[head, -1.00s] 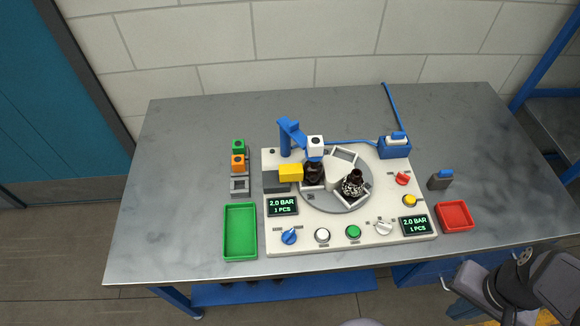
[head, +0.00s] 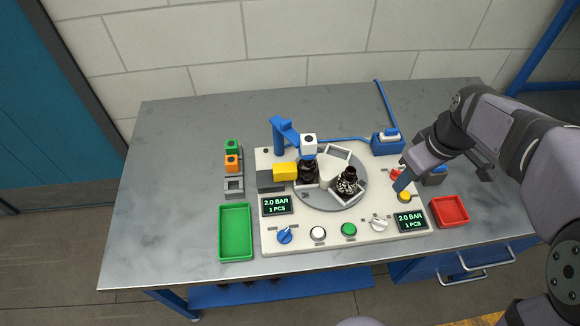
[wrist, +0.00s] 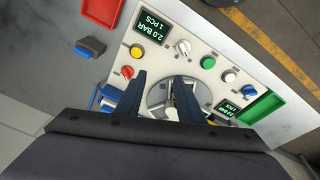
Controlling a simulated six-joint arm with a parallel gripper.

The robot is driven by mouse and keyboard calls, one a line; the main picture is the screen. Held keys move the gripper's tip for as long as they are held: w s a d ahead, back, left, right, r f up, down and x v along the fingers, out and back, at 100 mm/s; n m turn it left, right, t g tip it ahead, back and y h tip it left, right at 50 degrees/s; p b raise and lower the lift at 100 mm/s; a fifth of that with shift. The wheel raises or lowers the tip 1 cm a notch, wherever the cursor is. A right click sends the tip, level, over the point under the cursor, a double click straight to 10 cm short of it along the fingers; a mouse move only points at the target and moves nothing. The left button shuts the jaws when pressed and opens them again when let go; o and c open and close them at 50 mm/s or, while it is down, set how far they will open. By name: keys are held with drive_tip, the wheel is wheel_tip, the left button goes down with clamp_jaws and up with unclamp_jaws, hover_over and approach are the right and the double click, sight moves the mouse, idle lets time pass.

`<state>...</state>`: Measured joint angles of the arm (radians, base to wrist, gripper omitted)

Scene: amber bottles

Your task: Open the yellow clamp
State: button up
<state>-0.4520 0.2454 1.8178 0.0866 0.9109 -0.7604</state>
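The yellow clamp, a yellow block (head: 285,172) on a dark grey base, sits at the left of the white panel (head: 330,236), beside the turntable (head: 330,203). A dark bottle (head: 307,172) stands at its right end, below a white block on a blue post. Another dark bottle (head: 347,183) stands further right on the turntable. My gripper (head: 402,184) is over the panel's right side, close to the yellow button (head: 405,197) and red knob (head: 396,174), well away from the clamp. In the wrist view my gripper (wrist: 160,95) has its fingers apart with nothing between their tips.
A blue knob (head: 285,235), white button (head: 318,233), green button (head: 349,230) and white knob (head: 378,224) line the panel's front. A green tray (head: 236,207) is left, a red tray (head: 464,222) right. A tall blue post (head: 280,138) rises behind the clamp.

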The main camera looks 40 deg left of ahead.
drive_tip(key=a+r+n+y, duration=0.25)
drive_tip(key=a+n, duration=0.55)
drive_tip(key=a, duration=0.9)
drive_tip(key=n+g+h+p, duration=0.1)
drive_tip(key=n+h+p, duration=0.1)
drive_tip(key=n+h, duration=0.3)
hover_over(285, 168)
drive_tip(key=shift+n+y, duration=0.5)
drive_tip(key=shift+y, duration=0.25)
drive_tip(key=f, duration=0.4)
drive_tip(key=shift+a+f, duration=0.4)
drive_tip(key=shift+d+f, duration=0.35)
drive_tip(key=shift+f, duration=0.25)
drive_tip(key=shift+f+p, duration=0.85)
drive_tip(key=shift+f, duration=2.7)
